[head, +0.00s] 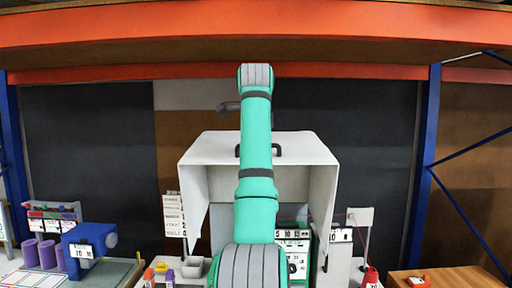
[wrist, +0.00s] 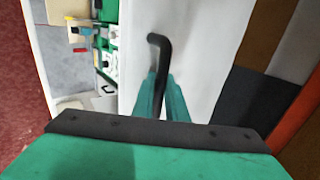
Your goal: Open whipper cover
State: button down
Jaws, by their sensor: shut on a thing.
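The whipper cover (head: 305,150) is a pale grey hood with side walls hanging down, in the middle of the head view behind my arm. Its black bar handle (head: 278,150) shows at both sides of my arm. In the wrist view the white cover panel (wrist: 205,40) fills the middle, with the black handle (wrist: 161,45) standing off it. My gripper (wrist: 162,88) has its teal fingers closed around the handle. In the head view my arm hides the gripper and the middle of the cover.
Beneath the hood stands a machine with white labels (head: 293,235). At left are purple rolls (head: 47,254) and a blue device (head: 85,247) on a bench. A wooden table (head: 450,278) stands at right. An orange shelf beam (head: 350,72) and blue posts (head: 425,150) frame the space.

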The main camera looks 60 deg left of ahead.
jog(key=c, duration=1.8)
grip_release()
jog(key=shift+o, duration=0.2)
jog(key=shift+w, duration=0.1)
jog(key=v, duration=1)
jog(key=shift+d+r, duration=0.15)
jog(key=shift+r, duration=0.1)
